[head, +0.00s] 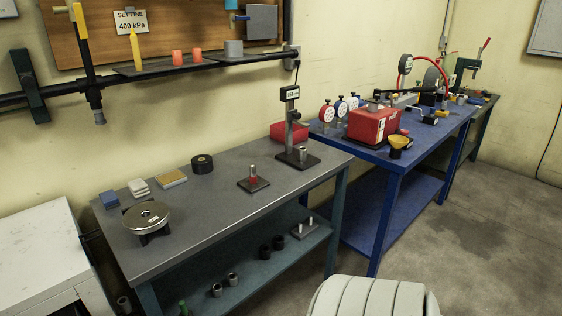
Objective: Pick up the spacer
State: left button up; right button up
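I cannot tell for certain which part is the spacer. A small metal cylinder (303,154) stands on the black base of the height gauge (290,125) on the grey bench. A dark square plate (254,184) to its left carries an upright metal pin with a red collar (253,178). On the lower shelf stand small hollow metal sleeves (232,279) and dark sleeves (279,242). Neither of my grippers is in view.
The grey bench (215,225) also holds a round metal disc (146,215), a black ring (202,164) and small blocks (139,188). A blue bench (380,157) with dial gauges and a red box (371,126) adjoins it. The bench's front middle is clear.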

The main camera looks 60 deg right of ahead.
aim_at(302, 151)
jog(key=z, duration=2.25)
jog(key=i+l+u, duration=0.15)
jog(key=u, duration=0.6)
jog(key=i+l+u, duration=0.15)
jog(key=l, duration=0.25)
jog(key=i+l+u, duration=0.15)
jog(key=l, duration=0.25)
jog(key=i+l+u, duration=0.2)
jog(key=l, duration=0.25)
jog(key=l+u, duration=0.15)
jog(key=l, duration=0.3)
jog(key=i+l+u, duration=0.15)
jog(key=l, duration=0.3)
jog(key=k, duration=0.05)
